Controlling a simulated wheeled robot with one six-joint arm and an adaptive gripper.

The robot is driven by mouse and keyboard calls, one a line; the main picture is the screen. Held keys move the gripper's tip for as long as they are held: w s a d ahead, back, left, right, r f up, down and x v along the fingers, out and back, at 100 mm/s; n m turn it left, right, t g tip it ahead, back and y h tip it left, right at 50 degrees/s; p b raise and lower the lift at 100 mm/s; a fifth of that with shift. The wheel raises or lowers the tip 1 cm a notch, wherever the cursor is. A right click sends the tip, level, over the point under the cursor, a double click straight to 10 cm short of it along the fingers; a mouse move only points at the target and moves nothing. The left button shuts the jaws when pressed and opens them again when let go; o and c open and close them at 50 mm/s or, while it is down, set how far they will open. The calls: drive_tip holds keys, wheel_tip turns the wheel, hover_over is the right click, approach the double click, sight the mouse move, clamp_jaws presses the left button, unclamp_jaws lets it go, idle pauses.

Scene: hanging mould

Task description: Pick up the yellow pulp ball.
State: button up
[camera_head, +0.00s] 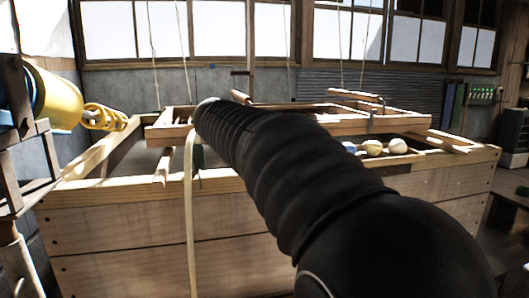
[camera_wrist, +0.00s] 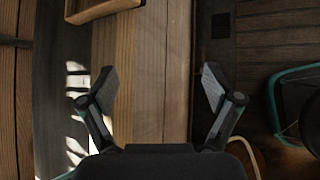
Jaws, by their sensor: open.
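The yellow pulp ball (camera_head: 372,147) sits on the right part of the wooden vat's top in the head view. It is between a blue ball (camera_head: 349,147) and a cream-white ball (camera_head: 397,146). No ball shows in the wrist view. My gripper (camera_wrist: 159,85) is open and empty in the wrist view, its two fingers spread above a plank of wood. In the head view my black arm crosses the middle and reaches toward the vat's left part, well left of the balls. The arm hides part of the vat there.
The large wooden vat (camera_head: 150,222) fills the middle. A wooden frame (camera_head: 405,122) hangs over it on cords. A pale hose (camera_head: 188,220) drops down its front. A yellow cylinder (camera_head: 55,97) stands at the left. A teal-rimmed object (camera_wrist: 272,100) shows at the wrist view's right.

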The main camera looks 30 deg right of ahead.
drive_tip(key=w+d+r+n+g+h, duration=0.2)
drive_tip(key=w+d+r+n+h, duration=0.2)
drive_tip(key=w+d+r, duration=0.3)
drive_tip(key=x, duration=0.9)
drive_tip(key=w+f+b+x, duration=0.1)
drive_tip(key=x, duration=0.3)
drive_tip(key=shift+a+f, duration=0.1)
drive_tip(key=shift+f, duration=0.05)
drive_tip(key=c, duration=1.3)
